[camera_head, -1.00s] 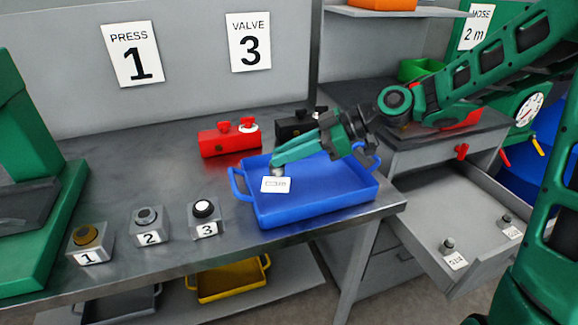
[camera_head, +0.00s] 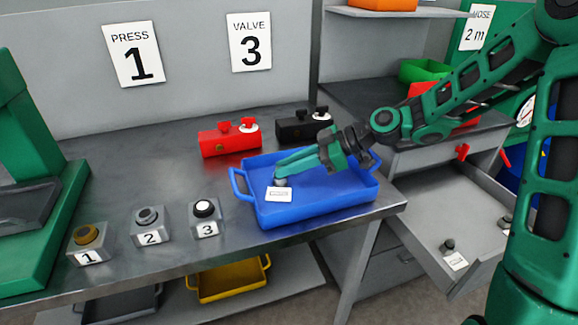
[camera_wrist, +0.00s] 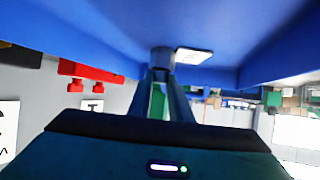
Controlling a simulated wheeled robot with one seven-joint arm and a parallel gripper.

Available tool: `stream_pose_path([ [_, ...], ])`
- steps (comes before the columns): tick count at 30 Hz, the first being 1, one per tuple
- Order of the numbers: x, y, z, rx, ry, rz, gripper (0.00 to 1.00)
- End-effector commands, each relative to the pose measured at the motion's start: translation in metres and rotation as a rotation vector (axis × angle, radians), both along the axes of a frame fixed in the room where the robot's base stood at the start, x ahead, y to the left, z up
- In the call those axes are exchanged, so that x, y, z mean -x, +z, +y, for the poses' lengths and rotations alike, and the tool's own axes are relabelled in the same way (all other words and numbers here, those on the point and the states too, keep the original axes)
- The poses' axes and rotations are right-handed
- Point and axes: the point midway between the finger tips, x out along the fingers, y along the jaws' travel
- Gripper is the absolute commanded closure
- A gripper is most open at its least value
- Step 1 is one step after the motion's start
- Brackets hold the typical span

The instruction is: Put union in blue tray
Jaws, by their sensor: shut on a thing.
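The union (camera_head: 281,182) is a small grey metal fitting with a white label tag (camera_head: 279,194) in front of it. My gripper (camera_head: 280,176) is shut on the union, low inside the left part of the blue tray (camera_head: 327,208). In the wrist view the union (camera_wrist: 162,60) sits between the fingertips, with the white tag (camera_wrist: 193,56) beside it and blue tray surfaces around. I cannot tell whether the union touches the tray floor.
A red valve block (camera_head: 229,141) and a black one (camera_head: 303,127) stand behind the tray. Numbered blocks, including block 3 (camera_head: 205,219), stand to its left. An open grey drawer (camera_head: 431,213) with small tagged fittings is at the right. A yellow tray (camera_head: 232,281) lies on the shelf below.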

Motion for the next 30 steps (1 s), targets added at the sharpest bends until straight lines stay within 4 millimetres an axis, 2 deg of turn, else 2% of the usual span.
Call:
stream_pose_path([
  [2, 0.000, -0.002, 0.000, -0.001, 0.000, 0.001, 1.00],
  [3, 0.000, -0.002, 0.000, 0.000, 0.000, 0.000, 0.75],
  [5, 0.000, -0.002, 0.000, 0.000, 0.000, 0.000, 0.63],
  [17, 0.000, 0.002, -0.005, 0.000, -0.002, 0.000, 0.63],
  [20, 0.000, 0.008, -0.016, 0.001, -0.005, -0.001, 0.63],
  [30, 0.006, 0.040, -0.075, 0.001, -0.006, -0.001, 0.63],
])
